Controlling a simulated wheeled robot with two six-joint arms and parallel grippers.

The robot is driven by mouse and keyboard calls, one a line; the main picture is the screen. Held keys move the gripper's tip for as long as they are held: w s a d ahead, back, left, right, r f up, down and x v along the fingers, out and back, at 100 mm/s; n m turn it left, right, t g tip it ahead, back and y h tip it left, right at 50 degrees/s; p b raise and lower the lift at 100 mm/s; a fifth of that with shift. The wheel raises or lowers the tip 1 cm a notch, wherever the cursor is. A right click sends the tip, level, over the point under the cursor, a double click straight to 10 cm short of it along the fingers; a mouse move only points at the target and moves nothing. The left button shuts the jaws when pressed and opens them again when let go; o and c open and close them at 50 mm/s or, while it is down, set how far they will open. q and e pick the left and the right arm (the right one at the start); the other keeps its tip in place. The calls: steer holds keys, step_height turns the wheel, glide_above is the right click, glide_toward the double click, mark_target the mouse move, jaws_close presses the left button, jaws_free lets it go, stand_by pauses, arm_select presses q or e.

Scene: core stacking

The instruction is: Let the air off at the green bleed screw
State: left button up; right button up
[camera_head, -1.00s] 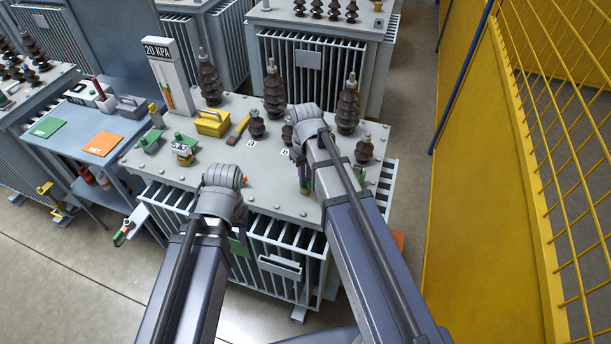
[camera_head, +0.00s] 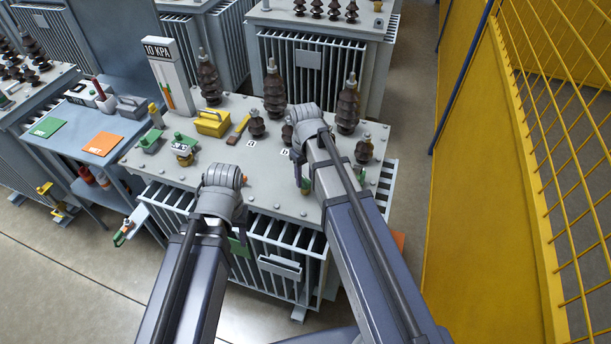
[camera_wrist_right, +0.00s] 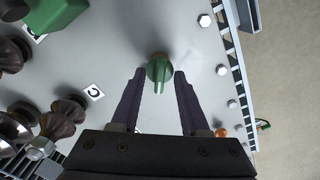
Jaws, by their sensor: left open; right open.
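The green bleed screw (camera_wrist_right: 159,70) stands on the grey transformer lid in the right wrist view, its wing upright. My right gripper (camera_wrist_right: 160,76) is open, with one finger on each side of the screw and a visible gap to it. In the head view the screw shows as a small green spot (camera_head: 306,183) below my right wrist. My left gripper (camera_head: 234,205) is over the lid's front edge, its fingers mostly hidden by my own wrist. A white gauge column (camera_head: 161,75) at the back left of the lid reads 10 KPA.
Brown bushings (camera_head: 274,92) stand along the lid (camera_head: 270,180). A yellow toolbox (camera_head: 212,122) and a green-topped block (camera_head: 150,141) sit at its left. A blue bench (camera_head: 75,120) stands further left. A yellow fence (camera_head: 490,170) closes the right side.

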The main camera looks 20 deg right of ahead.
mark_target(305, 179)
step_height(305, 179, up, 8)
steer(key=p, duration=0.8)
arm_select(q)
step_height(305, 179, up, 8)
arm_select(e)
steer(key=shift+f, duration=0.1)
arm_select(q)
steer(key=shift+f, duration=0.15)
steer(key=shift+f+b, duration=0.6)
steer(key=shift+b, duration=0.1)
arm_select(e)
steer(key=s+a+f+h, duration=0.1)
steer(key=s+a, duration=1)
steer(key=s, duration=0.3)
steer(key=shift+s, duration=0.35)
arm_select(q)
steer(key=shift+c, duration=0.4)
